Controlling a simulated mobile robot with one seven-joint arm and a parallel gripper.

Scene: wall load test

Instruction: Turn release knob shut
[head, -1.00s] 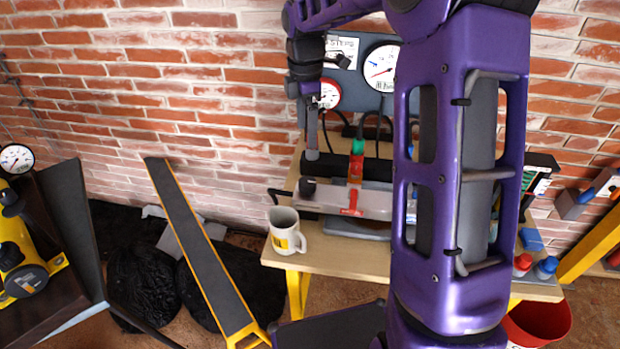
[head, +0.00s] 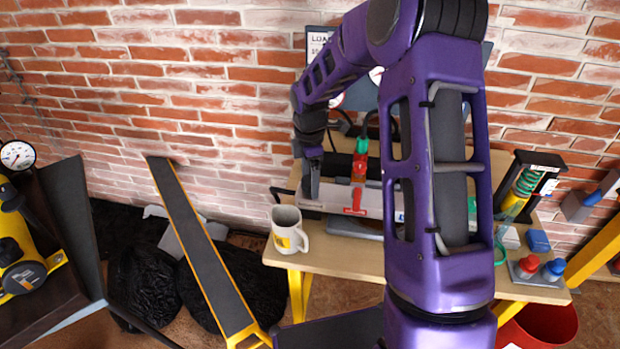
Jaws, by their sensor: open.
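The grey bench pump (head: 333,195) lies across the wooden table, with a red T-shaped piece (head: 356,201) on its front and a green fitting (head: 362,147) behind. The black knob at the pump's left end is not visible now; my gripper covers that spot. My gripper (head: 312,193) points down at the pump's left end and is open. Only one finger shows clearly from this side, so I cannot tell whether it touches the knob or has it between the fingers.
A white mug (head: 287,231) stands close by at the left edge of the table (head: 345,258). A gauge board (head: 362,92) is behind, partly hidden by my arm. Red and blue bottles (head: 529,266) and a green-spring device (head: 526,185) are on the right.

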